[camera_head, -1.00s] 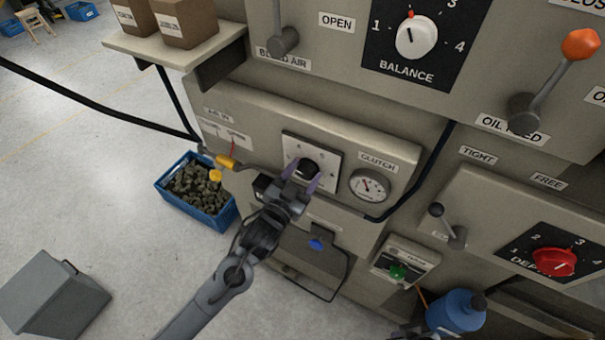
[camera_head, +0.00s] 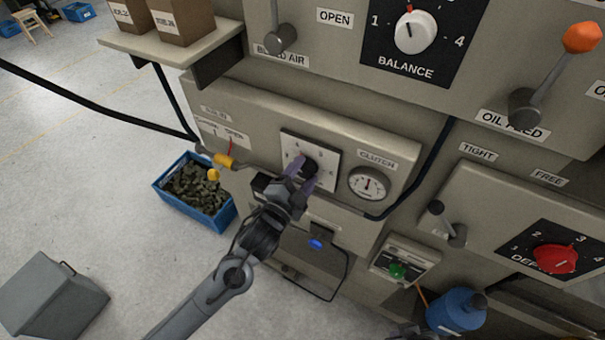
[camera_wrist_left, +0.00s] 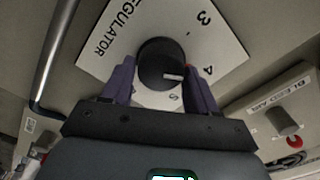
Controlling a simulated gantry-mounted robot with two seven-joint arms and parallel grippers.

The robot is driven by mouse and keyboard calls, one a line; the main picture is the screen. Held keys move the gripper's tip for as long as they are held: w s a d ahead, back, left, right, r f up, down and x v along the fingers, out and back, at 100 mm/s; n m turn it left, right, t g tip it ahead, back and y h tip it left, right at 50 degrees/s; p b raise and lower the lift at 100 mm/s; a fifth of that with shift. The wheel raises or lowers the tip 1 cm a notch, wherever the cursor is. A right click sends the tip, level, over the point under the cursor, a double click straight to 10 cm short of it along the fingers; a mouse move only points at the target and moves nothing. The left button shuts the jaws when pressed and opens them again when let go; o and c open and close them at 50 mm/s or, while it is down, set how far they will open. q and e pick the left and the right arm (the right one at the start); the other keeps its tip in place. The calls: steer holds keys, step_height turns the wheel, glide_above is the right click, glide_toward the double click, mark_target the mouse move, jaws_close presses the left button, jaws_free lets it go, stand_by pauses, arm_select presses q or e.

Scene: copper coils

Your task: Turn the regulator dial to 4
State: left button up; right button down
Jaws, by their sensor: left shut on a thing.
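The regulator dial is a black round knob (camera_head: 310,170) on a white square plate (camera_head: 327,157). In the left wrist view the knob (camera_wrist_left: 158,58) carries a short white line on its lower right side, roughly towards the printed 4 (camera_wrist_left: 208,70). The figures 3 and 5 also show on the plate; I cannot read the exact setting. My left gripper (camera_head: 305,172) is shut on the knob, with a purple finger on each side, as the left wrist view (camera_wrist_left: 160,80) also shows.
A round gauge (camera_head: 368,184) labelled CLUTCH sits right of the plate. A yellow-handled valve (camera_head: 224,161) and hose lie left of it. Above are the balance dial (camera_head: 415,33) and levers. A blue crate (camera_head: 209,217) and grey box (camera_head: 50,293) stand on the floor.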

stand_by(0.5)
arm_select(q)
steer(key=o, duration=1)
steer(key=shift+s+a, duration=0.15)
steer(key=shift+s, duration=0.15)
steer(key=shift+b+v, duration=1.25)
steer(key=shift+v, duration=3.85)
